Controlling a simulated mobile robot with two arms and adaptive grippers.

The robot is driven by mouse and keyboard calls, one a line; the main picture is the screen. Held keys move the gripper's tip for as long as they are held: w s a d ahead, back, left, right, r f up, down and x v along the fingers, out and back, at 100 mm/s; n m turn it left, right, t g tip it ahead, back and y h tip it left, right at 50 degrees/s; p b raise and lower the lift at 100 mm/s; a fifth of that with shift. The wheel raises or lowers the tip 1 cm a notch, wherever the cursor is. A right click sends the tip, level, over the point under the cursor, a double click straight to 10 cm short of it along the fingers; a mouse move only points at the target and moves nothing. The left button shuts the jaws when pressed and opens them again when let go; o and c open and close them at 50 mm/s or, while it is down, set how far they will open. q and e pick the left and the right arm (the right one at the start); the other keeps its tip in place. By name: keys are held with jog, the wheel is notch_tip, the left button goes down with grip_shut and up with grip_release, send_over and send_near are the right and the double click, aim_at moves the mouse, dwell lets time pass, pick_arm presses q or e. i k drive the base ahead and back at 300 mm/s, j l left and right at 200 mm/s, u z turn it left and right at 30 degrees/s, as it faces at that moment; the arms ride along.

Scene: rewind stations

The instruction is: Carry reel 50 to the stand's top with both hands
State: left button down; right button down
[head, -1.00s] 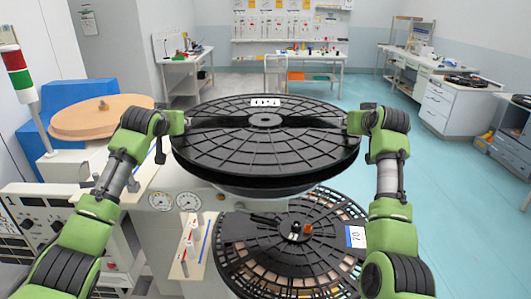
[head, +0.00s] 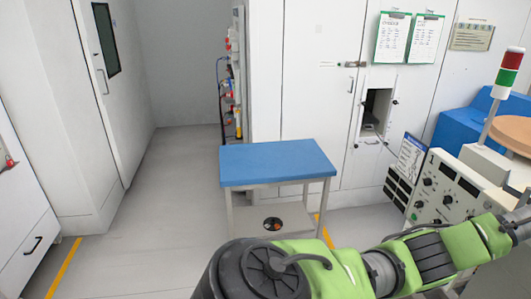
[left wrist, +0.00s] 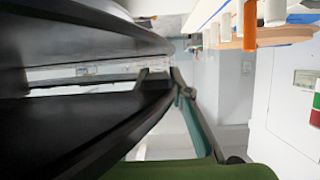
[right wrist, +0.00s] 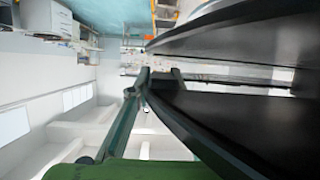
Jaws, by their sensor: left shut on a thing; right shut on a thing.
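A large black reel shows at close range in the left wrist view (left wrist: 90,125) and in the right wrist view (right wrist: 240,120). My left gripper (left wrist: 160,77) is shut on its rim, and my right gripper (right wrist: 160,77) is shut on its rim too. The reel's number label is out of sight in these views. The head view shows neither the reel nor the grippers. A stand with a flat blue top (head: 278,160) is in the middle of the head view. Its top is bare, and a small dark round thing lies on its lower shelf.
White cabinets (head: 315,100) stand close behind the stand. A control panel (head: 450,190) with knobs is at right, beside a red-and-green signal light (head: 508,75). Grey floor (head: 160,220) with yellow lines is clear left of the stand. My own arm crosses the bottom right.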

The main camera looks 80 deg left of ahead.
aim_at(274, 160)
jog(key=k, duration=0.85)
jog(key=k+u, duration=0.15)
jog(key=u, duration=2.25)
jog(key=i+l+u, duration=0.45)
jog(key=l+u, duration=0.15)
jog(key=i+l, duration=0.2)
jog(key=l, duration=0.2)
jog(key=i+l, duration=0.25)
jog(key=l, duration=0.15)
jog(key=i+l, duration=0.2)
jog(key=l, duration=0.2)
jog(key=i+l, duration=0.2)
jog(key=l, duration=0.2)
jog(key=i+l, duration=0.25)
jog(key=l, duration=0.15)
jog(key=i+l, duration=0.2)
jog(key=l, duration=0.2)
